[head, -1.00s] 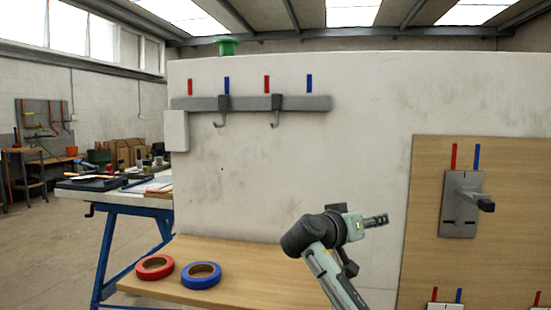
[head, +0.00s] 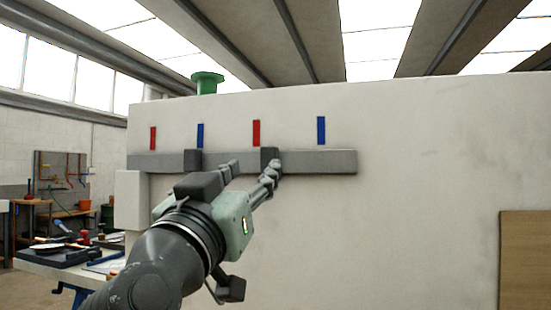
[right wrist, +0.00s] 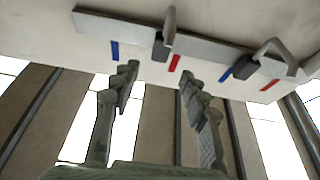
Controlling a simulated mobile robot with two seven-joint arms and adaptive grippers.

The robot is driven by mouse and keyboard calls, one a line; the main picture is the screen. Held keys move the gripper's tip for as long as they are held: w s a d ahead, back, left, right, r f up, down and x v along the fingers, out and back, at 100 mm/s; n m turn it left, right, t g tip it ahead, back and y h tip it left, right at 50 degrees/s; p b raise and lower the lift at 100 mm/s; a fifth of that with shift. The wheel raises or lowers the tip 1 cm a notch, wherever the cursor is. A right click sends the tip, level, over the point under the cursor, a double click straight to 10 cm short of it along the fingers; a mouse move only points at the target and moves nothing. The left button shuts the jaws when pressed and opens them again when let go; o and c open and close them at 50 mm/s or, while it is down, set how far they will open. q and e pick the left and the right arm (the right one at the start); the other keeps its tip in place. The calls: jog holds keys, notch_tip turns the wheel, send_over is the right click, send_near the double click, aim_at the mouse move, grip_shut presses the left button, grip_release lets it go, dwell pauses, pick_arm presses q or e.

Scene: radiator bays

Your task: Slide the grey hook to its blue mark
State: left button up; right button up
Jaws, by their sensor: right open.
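A grey rail (head: 325,161) runs along the pale wall and carries two dark grey hooks. The right hook (head: 269,153) sits just right of a red mark (head: 256,132), with a blue mark (head: 321,130) farther right. The left hook (head: 192,158) sits just left of another blue mark (head: 200,135). My right gripper (head: 253,172) is open in front of the rail and covers the lower parts of the hooks. In the right wrist view, the right hook (right wrist: 160,47) shows beyond and between the open fingers (right wrist: 158,82), with no visible grip on it. My left gripper is not in view.
A pale box (head: 131,200) stands at the rail's left end. A green object (head: 207,82) sits on top of the wall. A wooden panel (head: 525,260) is at the lower right. The wall right of the rail is clear.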

aim_at(268, 152)
jog(key=p+x, duration=0.2)
jog(key=x, duration=0.4)
jog(key=shift+w+d+r, duration=0.1)
jog(key=shift+r, duration=0.15)
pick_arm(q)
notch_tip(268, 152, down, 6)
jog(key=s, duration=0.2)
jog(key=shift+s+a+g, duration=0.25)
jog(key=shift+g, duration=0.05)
pick_arm(e)
jog(key=shift+w+d+r, duration=0.15)
jog(key=shift+w, duration=0.4)
grip_shut()
